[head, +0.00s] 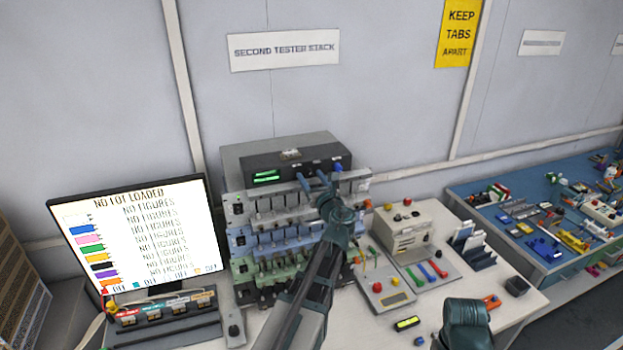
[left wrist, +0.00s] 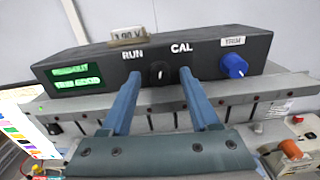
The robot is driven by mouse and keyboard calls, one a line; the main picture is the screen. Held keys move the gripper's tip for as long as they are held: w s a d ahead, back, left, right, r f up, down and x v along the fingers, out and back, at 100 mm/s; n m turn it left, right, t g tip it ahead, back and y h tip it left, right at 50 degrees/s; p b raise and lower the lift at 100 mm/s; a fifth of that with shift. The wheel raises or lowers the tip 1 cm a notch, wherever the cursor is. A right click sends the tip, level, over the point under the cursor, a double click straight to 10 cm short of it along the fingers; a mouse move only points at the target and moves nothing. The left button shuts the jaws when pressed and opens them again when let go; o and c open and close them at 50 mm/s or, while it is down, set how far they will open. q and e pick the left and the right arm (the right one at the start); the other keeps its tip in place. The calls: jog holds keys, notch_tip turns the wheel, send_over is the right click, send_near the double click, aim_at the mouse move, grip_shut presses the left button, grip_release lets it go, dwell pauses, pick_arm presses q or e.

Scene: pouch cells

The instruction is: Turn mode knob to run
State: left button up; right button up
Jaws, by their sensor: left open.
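The mode knob (left wrist: 158,73) is a small black knob with a white mark, on the front of a dark box (left wrist: 90,70) between the labels RUN and CAL. Its mark looks close to upright; I cannot tell which label it favours. My left gripper (left wrist: 162,80) is open, its two blue fingers apart on either side of the knob in the picture. I see no contact with the knob. In the head view the left gripper (head: 313,178) is in front of the dark box (head: 290,165) on top of the tester stack.
A blue TRIM knob (left wrist: 234,66) is right of CAL. Green displays (left wrist: 76,78) on the left read "TRIM GOOD" on the lower one. A card stands on the box top. A monitor (head: 145,235) is left of the stack; a beige device (head: 405,225) is right of it.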

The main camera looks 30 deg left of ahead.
pick_arm(q)
jog(key=shift+c, duration=0.2)
grip_shut()
dwell(0.3)
jog(key=n, duration=0.5)
jog(key=shift+n, duration=2.6)
